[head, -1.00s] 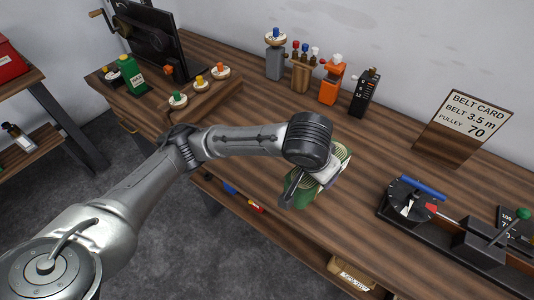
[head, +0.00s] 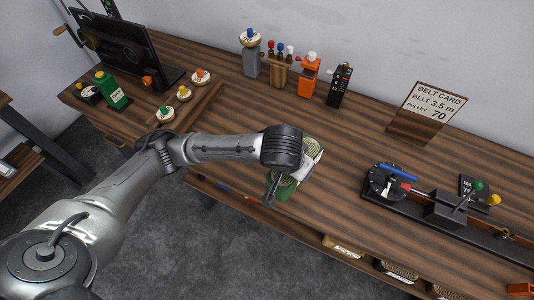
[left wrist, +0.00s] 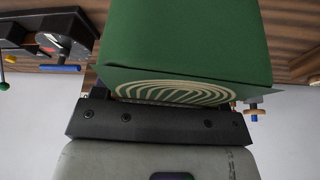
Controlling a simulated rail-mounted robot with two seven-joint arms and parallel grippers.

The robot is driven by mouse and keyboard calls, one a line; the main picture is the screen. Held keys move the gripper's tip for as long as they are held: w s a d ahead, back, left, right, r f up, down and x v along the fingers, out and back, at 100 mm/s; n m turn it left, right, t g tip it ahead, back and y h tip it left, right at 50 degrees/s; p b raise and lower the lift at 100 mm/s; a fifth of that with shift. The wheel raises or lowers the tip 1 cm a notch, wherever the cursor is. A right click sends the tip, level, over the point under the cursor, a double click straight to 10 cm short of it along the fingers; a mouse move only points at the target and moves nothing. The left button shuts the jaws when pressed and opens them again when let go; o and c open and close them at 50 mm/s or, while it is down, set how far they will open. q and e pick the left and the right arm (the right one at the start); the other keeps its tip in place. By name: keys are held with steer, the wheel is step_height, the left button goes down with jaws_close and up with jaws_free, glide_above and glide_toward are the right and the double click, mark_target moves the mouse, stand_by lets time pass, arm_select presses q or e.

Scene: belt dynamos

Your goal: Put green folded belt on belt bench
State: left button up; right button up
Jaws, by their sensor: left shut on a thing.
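The green folded belt (head: 310,146) is a green sleeve with pale coiled loops showing at its end. My left gripper (head: 280,188) is shut on it and holds it over the front part of the wooden belt bench (head: 335,190). Whether the belt touches the bench top cannot be told. In the left wrist view the belt (left wrist: 185,45) fills the middle, right at the jaw (left wrist: 155,120). The arm and gripper hide part of the belt in the head view. My right gripper is not in view.
A black rail device with a dial (head: 388,181) stands on the bench at the right. A belt card (head: 428,110) stands behind it. An orange holder (head: 309,78) and a black device (head: 340,85) stand along the wall. The bench middle is clear.

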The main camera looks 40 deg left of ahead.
arm_select(q)
steer(key=shift+w+a+r+n+p, duration=0.1)
steer(key=shift+w+a+n+p, duration=0.3)
steer(key=shift+p, duration=1.1)
steer(key=shift+w+a+r+n+p, duration=0.1)
steer(key=shift+w+p, duration=0.5)
steer(key=shift+p, duration=0.85)
steer(key=w+a+f+m+g+h, duration=0.25)
steer(key=w+f+m+h, duration=0.35)
steer(key=m, duration=1)
steer(key=shift+g+y, duration=0.35)
steer(key=shift+y, duration=0.35)
steer(key=s+a+f, duration=0.1)
steer(key=a+f, duration=0.1)
steer(key=a, duration=0.1)
steer(key=a+f+p, duration=0.1)
steer(key=a+f, duration=0.1)
steer(key=a, duration=0.2)
steer(key=s+a+f, duration=0.1)
steer(key=a+f, duration=0.1)
steer(key=a, duration=0.1)
steer(key=shift+s+a, duration=0.25)
steer(key=shift+s, duration=0.05)
steer(key=shift+f, duration=2.05)
steer(key=shift+f, duration=0.1)
steer(key=o, duration=1.1)
steer(key=shift+f, duration=0.1)
steer(key=shift+c, duration=0.2)
steer(key=o, duration=0.4)
steer(key=shift+o, duration=0.2)
